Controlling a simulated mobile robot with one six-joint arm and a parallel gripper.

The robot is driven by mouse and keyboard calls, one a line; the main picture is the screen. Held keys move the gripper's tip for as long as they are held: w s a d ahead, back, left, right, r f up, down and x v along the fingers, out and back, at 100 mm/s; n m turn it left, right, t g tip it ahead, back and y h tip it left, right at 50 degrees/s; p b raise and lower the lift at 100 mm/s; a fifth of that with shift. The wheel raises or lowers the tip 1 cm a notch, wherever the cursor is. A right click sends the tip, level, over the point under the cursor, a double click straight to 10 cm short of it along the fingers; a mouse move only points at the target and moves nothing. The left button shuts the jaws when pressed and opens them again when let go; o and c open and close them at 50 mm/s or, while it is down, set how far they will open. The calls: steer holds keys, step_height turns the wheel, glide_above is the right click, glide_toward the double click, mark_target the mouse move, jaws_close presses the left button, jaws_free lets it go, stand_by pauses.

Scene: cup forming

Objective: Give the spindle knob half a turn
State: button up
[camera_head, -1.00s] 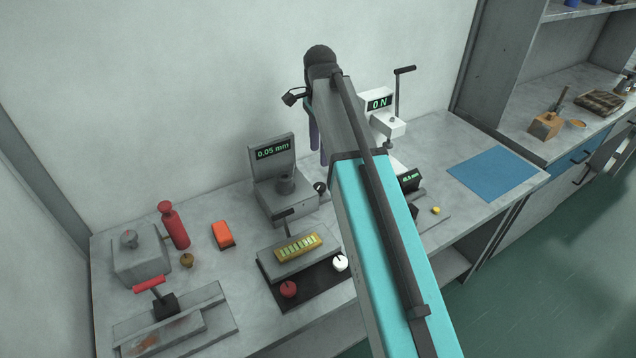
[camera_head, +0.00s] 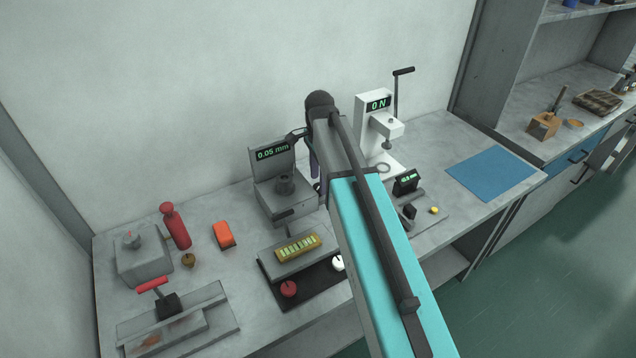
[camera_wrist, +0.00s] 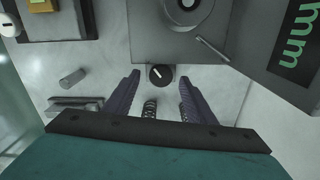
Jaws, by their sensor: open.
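The black spindle knob (camera_wrist: 160,76) shows in the wrist view, with a white line on its face. It is on the near side of the grey gauge (camera_wrist: 150,35). My gripper (camera_wrist: 159,78) is open, its two dark fingers on either side of the knob in this picture. A gap shows on each side; I cannot tell how far their tips reach along it. In the head view the gauge (camera_head: 268,192) has a display reading 0.05 mm. There my arm hides the knob, and my fingers (camera_head: 315,168) show only in part beside the gauge.
A white press (camera_head: 372,125) reading 0 N stands behind my arm. A red bottle (camera_head: 175,226) and orange box (camera_head: 223,235) stand left. A blue mat (camera_head: 490,173) lies right.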

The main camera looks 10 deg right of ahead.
steer(key=shift+f, duration=1.3)
steer(key=c, duration=0.9)
steer(key=shift+a, duration=0.25)
steer(key=shift+c, duration=0.7)
steer(key=shift+d, duration=0.15)
steer(key=shift+d+n, duration=0.1)
steer(key=shift+n, duration=0.2)
steer(key=shift+d+n+p, duration=0.1)
steer(key=shift+n+p, duration=0.6)
steer(key=shift+n, duration=2.1)
